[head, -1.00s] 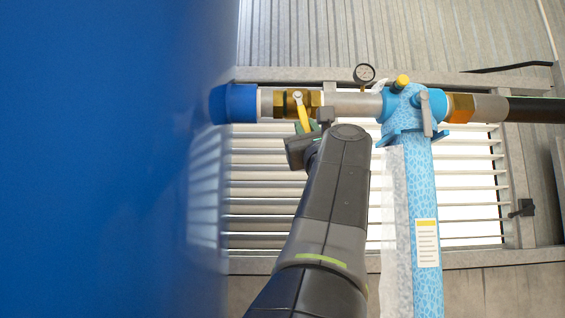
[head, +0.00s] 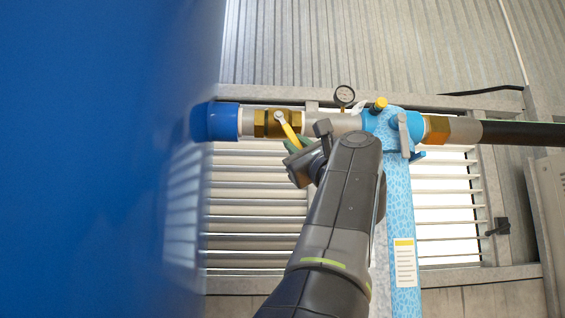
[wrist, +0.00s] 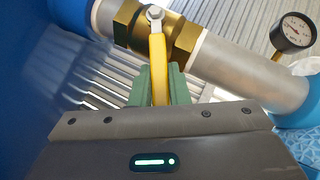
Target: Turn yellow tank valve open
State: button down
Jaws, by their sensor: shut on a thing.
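The yellow valve handle (head: 290,132) hangs from a pivot nut on the brass valve body (head: 265,124), slanting down and to the right across the pipe. In the wrist view the yellow handle (wrist: 158,60) runs from its nut down between the green fingers of my gripper (wrist: 158,86). My gripper (head: 299,146) is shut on the handle's lower part, just below the pipe in the head view. The handle's lower end is hidden by the fingers and gripper body.
The big blue tank (head: 100,160) fills the left side. A pressure gauge (head: 344,95) stands on the pipe. A blue fitting (head: 384,130) with a grey lever (head: 403,135) and a blue-wrapped vertical pipe (head: 401,215) are close to the right of my arm. Louvres lie behind.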

jog(key=c, duration=1.4)
grip_release()
jog(key=b+v, duration=0.6)
jog(key=v, duration=0.8)
jog(key=shift+r, duration=0.15)
